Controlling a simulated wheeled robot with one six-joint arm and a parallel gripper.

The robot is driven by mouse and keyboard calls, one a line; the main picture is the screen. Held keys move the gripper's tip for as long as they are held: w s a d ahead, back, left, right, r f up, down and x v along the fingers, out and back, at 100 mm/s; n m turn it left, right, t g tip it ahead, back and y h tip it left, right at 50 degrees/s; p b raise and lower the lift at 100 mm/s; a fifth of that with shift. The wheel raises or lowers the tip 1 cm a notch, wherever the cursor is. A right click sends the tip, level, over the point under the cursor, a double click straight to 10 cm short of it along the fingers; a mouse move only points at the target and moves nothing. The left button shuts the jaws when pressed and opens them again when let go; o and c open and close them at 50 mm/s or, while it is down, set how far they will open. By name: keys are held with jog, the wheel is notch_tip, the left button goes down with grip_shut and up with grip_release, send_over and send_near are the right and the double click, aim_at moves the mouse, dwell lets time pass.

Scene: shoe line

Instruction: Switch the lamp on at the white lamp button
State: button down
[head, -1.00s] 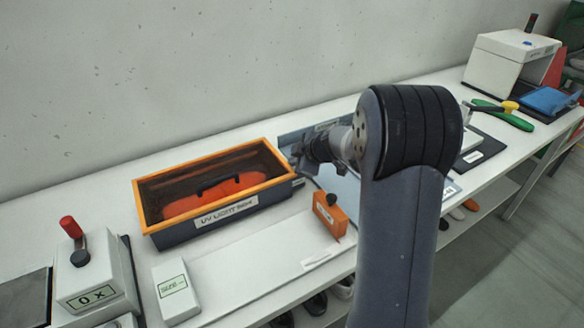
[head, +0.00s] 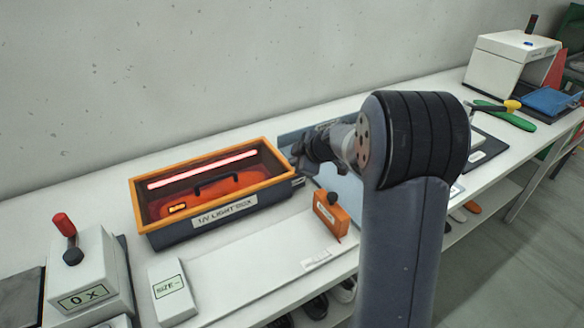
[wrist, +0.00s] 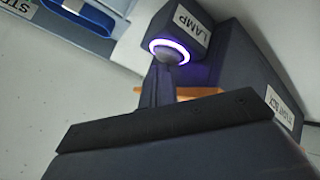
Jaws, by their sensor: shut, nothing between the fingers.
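The lamp button (wrist: 172,57) shows in the wrist view with a glowing white-violet ring, on a dark housing labelled LAMP (wrist: 195,25). My gripper (wrist: 160,72) is shut and empty, its tips right at the lower edge of the button; I cannot tell whether they touch it. In the head view my gripper (head: 300,162) is at the right end of the UV light box (head: 165,238), and the button is hidden there. Inside the box a red-pink tube (head: 203,170) is lit above an orange shoe-like piece (head: 225,188) with a dark handle.
An orange block (head: 330,214) with a dark knob stands on the bench right of the box. A white SIZE box (head: 172,290) and a grey unit with a red-tipped lever (head: 85,270) stand at the left. The white bench strip (head: 240,262) before the box is clear.

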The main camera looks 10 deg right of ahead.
jog(key=shift+r, duration=0.15)
jog(key=shift+r+p, duration=1.25)
jog(key=shift+r, duration=1.8)
